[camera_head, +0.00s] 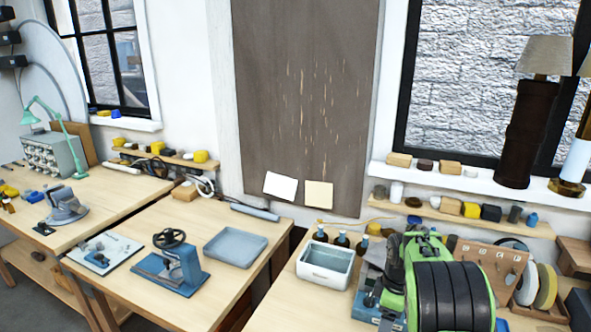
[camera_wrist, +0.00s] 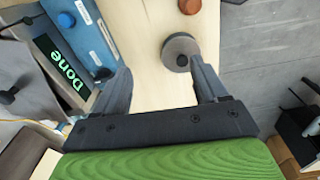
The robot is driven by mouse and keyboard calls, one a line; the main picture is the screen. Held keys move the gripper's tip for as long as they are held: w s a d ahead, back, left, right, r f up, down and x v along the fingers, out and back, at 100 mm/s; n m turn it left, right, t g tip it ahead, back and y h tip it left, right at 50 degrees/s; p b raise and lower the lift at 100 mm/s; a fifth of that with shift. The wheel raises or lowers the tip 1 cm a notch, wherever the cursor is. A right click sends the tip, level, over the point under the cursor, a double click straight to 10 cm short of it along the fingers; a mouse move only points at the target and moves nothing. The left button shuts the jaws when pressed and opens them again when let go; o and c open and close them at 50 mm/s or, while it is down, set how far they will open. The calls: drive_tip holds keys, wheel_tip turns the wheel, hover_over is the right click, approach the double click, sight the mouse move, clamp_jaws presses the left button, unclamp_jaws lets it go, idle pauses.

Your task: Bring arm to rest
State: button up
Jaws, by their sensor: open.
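My gripper (camera_wrist: 160,80) is open and empty in the wrist view, its two grey fingers spread apart above a pale wooden bench top (camera_wrist: 150,25). A round grey object with a dark centre (camera_wrist: 181,50) shows between and beyond the fingertips, nearer the right finger; I see no grip on it. A blue device (camera_wrist: 85,35) with a dark display reading "Done" in green (camera_wrist: 62,68) lies at the left. In the head view my green and black arm is folded at the lower right, and its fingers are hidden there.
In the head view, a white bin (camera_head: 327,266), dark bottles (camera_head: 341,240) and a pegged wooden board (camera_head: 490,264) stand close to my arm. A shelf of small parts (camera_head: 462,214) and a tall dark lamp (camera_head: 528,125) are behind. A grey tray (camera_head: 235,246) is on the middle bench.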

drive_tip(key=s+a+r+m+t, duration=0.2)
drive_tip(key=s+a+r+m, duration=0.1)
drive_tip(key=s+r, duration=0.45)
drive_tip(key=s+a+r+m+t, duration=0.1)
drive_tip(key=s+a+r+m, duration=0.1)
drive_tip(key=s+r+m, duration=0.4)
drive_tip(key=s+a+r+m+t, duration=0.1)
drive_tip(key=s+a+m+t, duration=0.1)
drive_tip(key=s, duration=1.4)
drive_tip(key=shift+r+m, duration=0.3)
drive_tip(key=shift+m, duration=0.5)
drive_tip(key=shift+s, duration=0.1)
